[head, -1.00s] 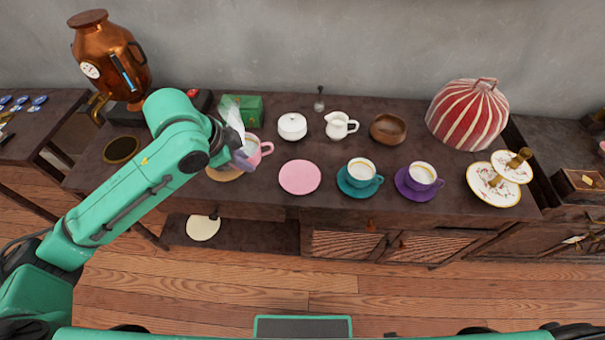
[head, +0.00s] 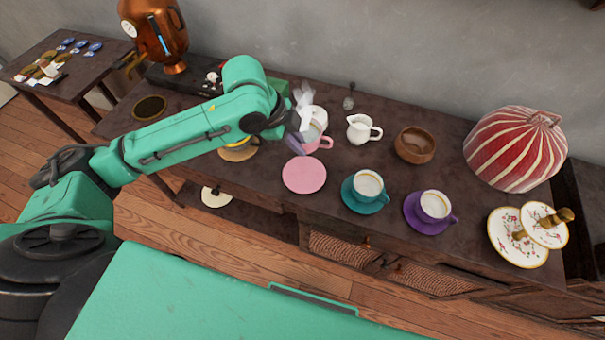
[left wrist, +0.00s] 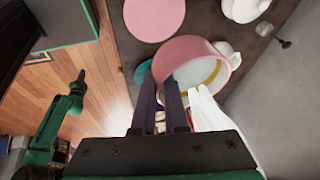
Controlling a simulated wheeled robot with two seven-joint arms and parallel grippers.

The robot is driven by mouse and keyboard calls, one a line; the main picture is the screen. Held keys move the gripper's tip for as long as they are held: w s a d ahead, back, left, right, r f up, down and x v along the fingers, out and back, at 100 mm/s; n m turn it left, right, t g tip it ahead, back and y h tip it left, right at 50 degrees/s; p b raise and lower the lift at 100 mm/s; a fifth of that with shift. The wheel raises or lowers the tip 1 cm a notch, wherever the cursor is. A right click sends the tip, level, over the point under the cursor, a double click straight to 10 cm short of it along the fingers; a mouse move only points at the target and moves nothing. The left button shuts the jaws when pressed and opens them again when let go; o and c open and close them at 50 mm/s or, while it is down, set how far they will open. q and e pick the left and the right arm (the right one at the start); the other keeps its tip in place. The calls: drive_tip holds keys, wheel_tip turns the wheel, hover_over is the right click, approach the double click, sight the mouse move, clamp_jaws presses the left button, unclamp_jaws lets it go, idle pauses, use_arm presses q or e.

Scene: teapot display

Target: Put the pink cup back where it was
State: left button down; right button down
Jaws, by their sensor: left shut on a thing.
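My left gripper (head: 298,136) is shut on the pink cup (head: 325,143) and holds it just behind the round pink saucer (head: 304,175). The cup shows larger in the left wrist view (left wrist: 180,50), its pale inside facing the camera, with the two dark fingers (left wrist: 160,95) at its near side. The empty pink saucer is also in the left wrist view (left wrist: 153,18), apart from the cup in the picture. The cup's height above the table is hard to tell.
A teal cup on a teal saucer (head: 347,197) and a purple cup on a purple saucer (head: 412,218) stand to the right. A white creamer (head: 362,130) and wooden bowl (head: 414,145) are behind.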

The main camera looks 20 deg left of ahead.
use_arm(q)
wheel_tip(320, 180, down, 14)
drive_tip(key=shift+w+d+r, duration=0.1)
drive_tip(key=c, duration=0.9)
unclamp_jaws()
drive_tip(key=shift+c, duration=0.2)
drive_tip(key=v, duration=1.2)
drive_tip(key=shift+d, duration=0.1)
